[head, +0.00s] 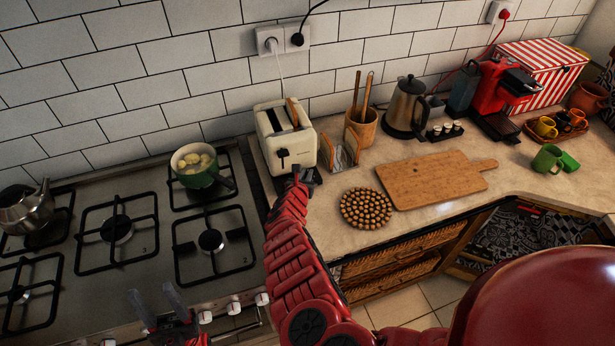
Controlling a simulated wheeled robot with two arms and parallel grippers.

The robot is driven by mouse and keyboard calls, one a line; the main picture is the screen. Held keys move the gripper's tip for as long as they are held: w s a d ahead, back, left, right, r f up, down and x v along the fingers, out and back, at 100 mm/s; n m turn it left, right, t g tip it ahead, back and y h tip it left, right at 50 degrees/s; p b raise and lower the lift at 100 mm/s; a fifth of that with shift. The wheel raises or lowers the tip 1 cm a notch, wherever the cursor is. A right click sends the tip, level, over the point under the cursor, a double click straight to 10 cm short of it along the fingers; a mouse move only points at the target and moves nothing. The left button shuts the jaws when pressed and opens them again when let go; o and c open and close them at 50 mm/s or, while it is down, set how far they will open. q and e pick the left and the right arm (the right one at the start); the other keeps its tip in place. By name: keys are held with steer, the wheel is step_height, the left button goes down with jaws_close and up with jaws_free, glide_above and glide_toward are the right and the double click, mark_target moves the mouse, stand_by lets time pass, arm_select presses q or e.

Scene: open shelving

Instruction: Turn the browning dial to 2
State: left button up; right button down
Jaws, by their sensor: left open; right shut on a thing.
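The cream toaster (272,128) stands on the counter against the tiled wall, with a slice of bread showing in a slot. Its black lever (283,160) is on the front face. My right gripper (301,176) is at the lower right of the toaster's front, shut on the browning dial. The gripper hides the dial, so its setting cannot be read. My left gripper (159,304) is open and empty over the front edge of the stove, well away from the toaster.
A green pot (198,176) sits on the stove (150,249) left of the toaster. A toast rack (341,153), a utensil pot (362,127) and a trivet (366,208) are to the right. A cutting board (432,180) lies further right. A plug cord runs behind the toaster.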

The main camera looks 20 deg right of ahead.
steer(key=m+h+b, duration=0.1)
steer(key=b, duration=0.1)
steer(key=m+g+h+b, duration=0.1)
steer(key=b, duration=0.1)
steer(key=shift+w+a+f+g, duration=0.1)
steer(key=shift+a+f+g, duration=0.1)
steer(key=shift+f+g, duration=0.15)
steer(key=shift+r+m+g+h+b, duration=0.1)
steer(key=shift+m+g+h+b, duration=0.15)
steer(key=shift+m+h+b, duration=0.4)
steer(key=shift+r+b, duration=0.15)
steer(key=shift+b, duration=0.25)
steer(key=c, duration=0.9)
jaws_free()
steer(key=shift+r, duration=0.1)
steer(key=shift+w, duration=0.1)
